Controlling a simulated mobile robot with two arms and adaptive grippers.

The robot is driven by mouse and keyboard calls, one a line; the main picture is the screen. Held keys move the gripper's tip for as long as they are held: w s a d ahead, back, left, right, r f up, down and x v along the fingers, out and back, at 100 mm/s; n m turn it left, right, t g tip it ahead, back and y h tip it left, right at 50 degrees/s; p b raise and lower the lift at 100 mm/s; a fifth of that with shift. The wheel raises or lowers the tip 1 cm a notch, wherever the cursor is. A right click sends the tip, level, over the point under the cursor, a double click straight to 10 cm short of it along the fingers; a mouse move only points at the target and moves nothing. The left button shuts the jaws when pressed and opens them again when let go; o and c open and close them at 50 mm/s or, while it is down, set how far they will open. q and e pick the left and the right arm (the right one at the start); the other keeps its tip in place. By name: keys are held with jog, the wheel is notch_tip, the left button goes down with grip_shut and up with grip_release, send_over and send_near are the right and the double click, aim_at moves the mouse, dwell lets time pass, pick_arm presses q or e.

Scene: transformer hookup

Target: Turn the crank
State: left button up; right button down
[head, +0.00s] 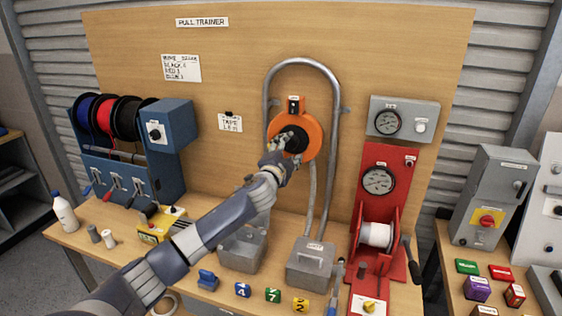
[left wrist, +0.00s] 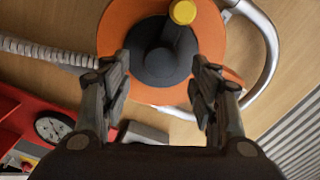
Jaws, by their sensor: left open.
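An orange reel (head: 312,133) hangs on the upright wooden board, with a dark round hub at its middle. In the left wrist view the orange reel (left wrist: 118,25) shows its dark hub (left wrist: 155,65), a dark crank arm and a yellow-ended crank knob (left wrist: 183,12). My left gripper (head: 286,145) is in front of the reel and hides part of the hub. In the left wrist view my left gripper (left wrist: 160,75) has its fingers apart on either side of the hub, with nothing clearly held. Whether they touch the hub cannot be told. My right gripper is out of view.
A bent grey conduit (head: 333,90) arches around the reel. A red winch (head: 378,200) with a dark side handle (head: 412,262) stands to the right. Blue spool rack (head: 172,125) is at left. Grey boxes (head: 311,262) and numbered blocks (head: 272,295) occupy the bench below.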

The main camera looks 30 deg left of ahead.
pick_arm(q)
jog(key=v, duration=0.8)
jog(key=shift+s, duration=0.3)
